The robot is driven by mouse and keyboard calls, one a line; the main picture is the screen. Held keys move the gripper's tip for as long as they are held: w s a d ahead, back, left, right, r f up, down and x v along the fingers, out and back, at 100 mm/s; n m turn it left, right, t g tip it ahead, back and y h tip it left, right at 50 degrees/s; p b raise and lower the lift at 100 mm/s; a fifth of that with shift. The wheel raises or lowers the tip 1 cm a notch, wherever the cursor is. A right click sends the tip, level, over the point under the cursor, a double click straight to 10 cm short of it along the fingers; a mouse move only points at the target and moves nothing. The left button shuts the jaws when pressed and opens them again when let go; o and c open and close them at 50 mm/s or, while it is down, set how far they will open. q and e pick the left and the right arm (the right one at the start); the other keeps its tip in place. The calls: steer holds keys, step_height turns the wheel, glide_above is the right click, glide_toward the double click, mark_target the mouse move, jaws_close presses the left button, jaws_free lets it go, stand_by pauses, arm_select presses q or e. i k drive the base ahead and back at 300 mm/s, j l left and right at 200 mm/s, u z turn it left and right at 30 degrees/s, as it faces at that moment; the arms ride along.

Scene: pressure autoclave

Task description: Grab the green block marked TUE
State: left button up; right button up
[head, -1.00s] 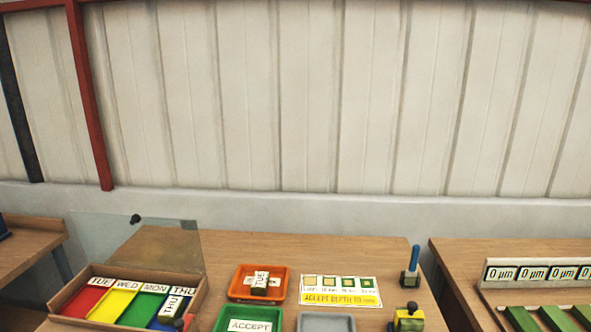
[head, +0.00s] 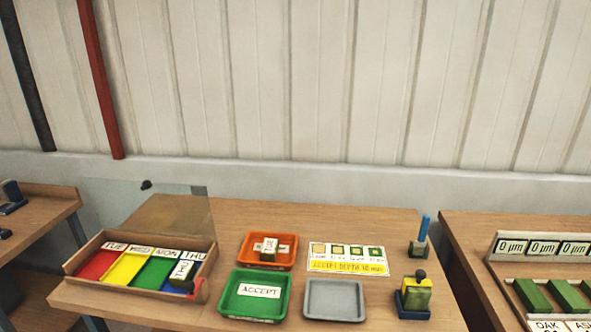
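A dark green block (head: 269,256) with a white label reading TUE, turned sideways, lies in an orange tray (head: 290,238) at the middle of the wooden table. Another white label lies partly behind the block in the tray. Another dark block (head: 183,272) with a label rests in the THU end of the colored day box (head: 76,262) at the left. Neither of my grippers shows in the head view.
A green ACCEPT tray (head: 259,308) and an empty grey tray (head: 334,301) stand in front. A depth card (head: 347,266), a blue-handled tool (head: 423,232) and a yellow-and-blue device (head: 415,297) are right. A clear lid stands behind the day box.

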mark_target(268, 252)
steer(key=j+z, duration=0.6)
steer(key=z, duration=0.2)
steer(key=k+j+z, duration=0.1)
steer(key=j+z, duration=0.15)
steer(key=z, duration=0.15)
